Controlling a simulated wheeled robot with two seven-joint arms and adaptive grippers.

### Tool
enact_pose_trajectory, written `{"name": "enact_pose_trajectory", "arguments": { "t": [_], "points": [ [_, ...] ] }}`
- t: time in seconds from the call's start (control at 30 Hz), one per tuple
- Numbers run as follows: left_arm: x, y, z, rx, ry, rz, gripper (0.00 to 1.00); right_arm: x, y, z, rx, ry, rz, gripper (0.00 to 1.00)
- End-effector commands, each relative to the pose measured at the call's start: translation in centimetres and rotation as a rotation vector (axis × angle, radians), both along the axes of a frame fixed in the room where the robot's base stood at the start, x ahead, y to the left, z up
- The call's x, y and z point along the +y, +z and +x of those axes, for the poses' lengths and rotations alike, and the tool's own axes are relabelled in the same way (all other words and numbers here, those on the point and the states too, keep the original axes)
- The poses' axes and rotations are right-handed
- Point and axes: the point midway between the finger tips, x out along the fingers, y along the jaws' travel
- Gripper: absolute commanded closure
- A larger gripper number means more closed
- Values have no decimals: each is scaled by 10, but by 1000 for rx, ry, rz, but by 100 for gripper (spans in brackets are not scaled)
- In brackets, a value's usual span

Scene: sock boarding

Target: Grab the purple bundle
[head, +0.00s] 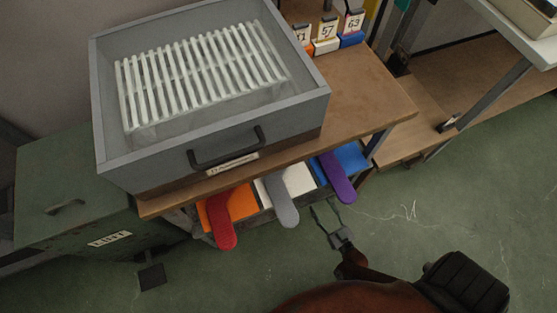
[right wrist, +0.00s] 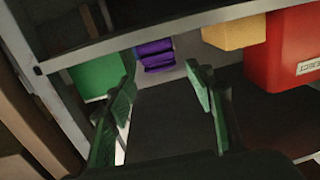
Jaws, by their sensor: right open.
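The purple bundle (head: 336,177) is long and round-ended. In the head view it hangs over the front of a blue bin (head: 352,157) under the table. A red bundle (head: 221,220) and a grey bundle (head: 282,201) hang to its left. My right gripper (head: 323,210) is open and empty, just below and left of the purple bundle's lower end, apart from it in the picture. In the right wrist view a purple thing (right wrist: 155,54) shows beyond and between the open fingertips (right wrist: 160,66); I cannot tell if it is the same bundle. My left gripper is not in view.
A grey tray (head: 212,163) of white slats stands on the brown table (head: 375,92) above the bundles. An orange bin (head: 243,202) and a white bin (head: 298,180) sit left of the blue one. A green cabinet (head: 60,180) stands at left. Green floor (head: 480,190) is open at right.

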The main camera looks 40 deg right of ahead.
Motion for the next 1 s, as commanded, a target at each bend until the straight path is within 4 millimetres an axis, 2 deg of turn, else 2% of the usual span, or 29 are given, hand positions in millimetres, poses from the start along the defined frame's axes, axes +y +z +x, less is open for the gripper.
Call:
{"name": "enact_pose_trajectory", "arguments": {
  "t": [0.37, 0.6, 0.8, 1.0],
  "points": [
    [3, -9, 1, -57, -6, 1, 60, -7, 0, 31, -22, -13, 1, 51],
    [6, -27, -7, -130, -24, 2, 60, -12, -5, 53, -17, -12, 1, 51],
    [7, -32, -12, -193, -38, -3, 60, -15, -4, 74, -18, -12, 1, 51],
    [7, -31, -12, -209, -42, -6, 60, -16, -2, 79, -18, -13, 1, 51]
  ]
}}
